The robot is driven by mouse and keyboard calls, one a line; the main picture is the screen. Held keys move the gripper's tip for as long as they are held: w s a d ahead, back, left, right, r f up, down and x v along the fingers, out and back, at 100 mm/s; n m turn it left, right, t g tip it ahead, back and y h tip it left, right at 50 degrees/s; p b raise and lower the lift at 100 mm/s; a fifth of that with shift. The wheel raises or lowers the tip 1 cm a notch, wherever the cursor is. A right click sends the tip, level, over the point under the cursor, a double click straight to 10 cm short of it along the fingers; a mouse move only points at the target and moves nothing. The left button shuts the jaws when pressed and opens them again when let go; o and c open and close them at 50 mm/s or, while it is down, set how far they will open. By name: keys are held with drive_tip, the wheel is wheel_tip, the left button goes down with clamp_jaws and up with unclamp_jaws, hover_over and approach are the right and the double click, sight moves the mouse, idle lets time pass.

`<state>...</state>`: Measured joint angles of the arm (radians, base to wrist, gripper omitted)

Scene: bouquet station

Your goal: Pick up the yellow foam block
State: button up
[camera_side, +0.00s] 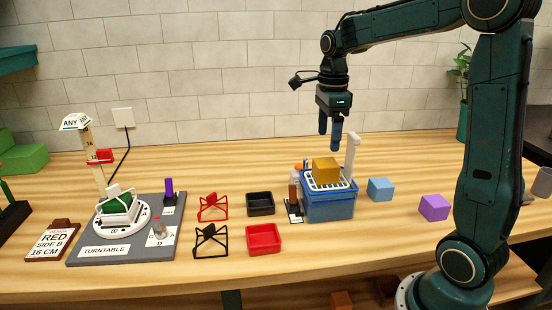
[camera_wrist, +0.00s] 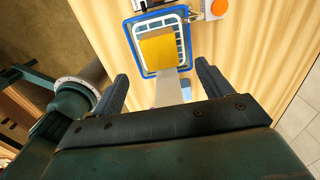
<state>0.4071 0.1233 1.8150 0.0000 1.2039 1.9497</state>
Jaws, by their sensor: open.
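The yellow foam block (camera_side: 326,169) sits on a white grate (camera_side: 325,184) over a blue tub (camera_side: 330,205). In the wrist view the yellow foam block (camera_wrist: 159,47) lies inside the tub's blue rim (camera_wrist: 134,48), beyond my fingertips. My gripper (camera_side: 331,142) points down above the block and is clear of it. In the wrist view my gripper (camera_wrist: 160,82) has its two fingers spread with nothing held between them.
A white upright post (camera_side: 351,155) rises beside the tub. A light-blue block (camera_side: 380,189) and a purple block (camera_side: 434,207) lie to the right. A black tray (camera_side: 260,203), a red tray (camera_side: 263,238) and a turntable (camera_side: 122,220) stand to the left.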

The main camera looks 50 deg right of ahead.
sight(326, 162)
drive_tip(key=shift+f, duration=2.05)
drive_tip(key=shift+f, duration=2.6)
drive_tip(key=c, duration=1.1)
drive_tip(key=shift+c, duration=0.2)
drive_tip(key=shift+r, duration=0.2)
wheel_tip(326, 162, up, 20)
